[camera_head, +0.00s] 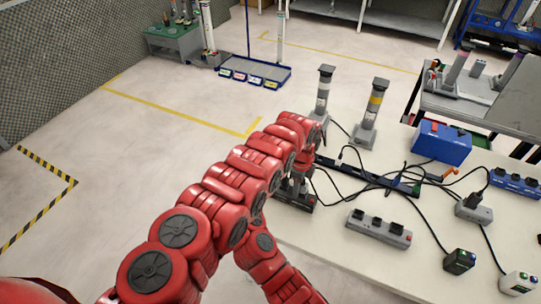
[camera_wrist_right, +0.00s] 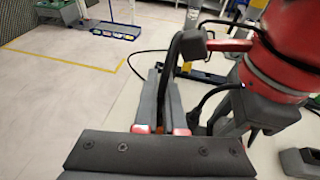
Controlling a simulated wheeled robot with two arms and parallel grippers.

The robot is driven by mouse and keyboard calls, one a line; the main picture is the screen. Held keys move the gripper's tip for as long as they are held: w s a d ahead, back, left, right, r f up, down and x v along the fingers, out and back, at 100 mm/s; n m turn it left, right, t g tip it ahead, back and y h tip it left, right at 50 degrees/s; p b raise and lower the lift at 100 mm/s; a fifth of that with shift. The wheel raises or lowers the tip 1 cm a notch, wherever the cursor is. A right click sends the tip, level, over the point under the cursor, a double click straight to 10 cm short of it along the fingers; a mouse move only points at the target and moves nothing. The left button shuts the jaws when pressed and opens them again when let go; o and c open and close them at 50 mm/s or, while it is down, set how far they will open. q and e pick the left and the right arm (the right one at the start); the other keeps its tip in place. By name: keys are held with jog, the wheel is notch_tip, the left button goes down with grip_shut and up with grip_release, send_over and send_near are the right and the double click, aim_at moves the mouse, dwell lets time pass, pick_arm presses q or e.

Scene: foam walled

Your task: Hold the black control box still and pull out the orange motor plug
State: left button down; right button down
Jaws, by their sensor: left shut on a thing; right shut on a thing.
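The black control box (camera_head: 294,198) sits at the near left edge of the white table, partly covered by my red arm. My left gripper (camera_head: 299,181) comes down on it from above and is shut on it. In the right wrist view, my left gripper (camera_wrist_right: 243,108) shows at the right with dark cables beside it. My right gripper (camera_wrist_right: 163,112) is shut, with a small bit of the orange motor plug (camera_wrist_right: 158,128) showing between its grey fingers. A thick black cable arches up there. Most of the plug is hidden. I cannot make out my right gripper in the head view.
Black cables cross the table (camera_head: 335,238) beside a grey power strip (camera_head: 378,229), a blue box (camera_head: 441,143) and two signal posts (camera_head: 370,115). A small black box (camera_head: 459,261) and a white one (camera_head: 518,283) stand near the front right. Floor at left is clear.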

jog(key=s+a, duration=0.2)
jog(key=s, duration=1.1)
jog(key=shift+s+a, duration=0.15)
jog(key=shift+s, duration=0.2)
pick_arm(q)
jog(key=shift+c, duration=2.3)
grip_release()
notch_tip(320, 180, up, 12)
jog(key=shift+r, duration=0.1)
jog(key=shift+a, duration=0.1)
pick_arm(e)
jog(key=shift+a, duration=0.1)
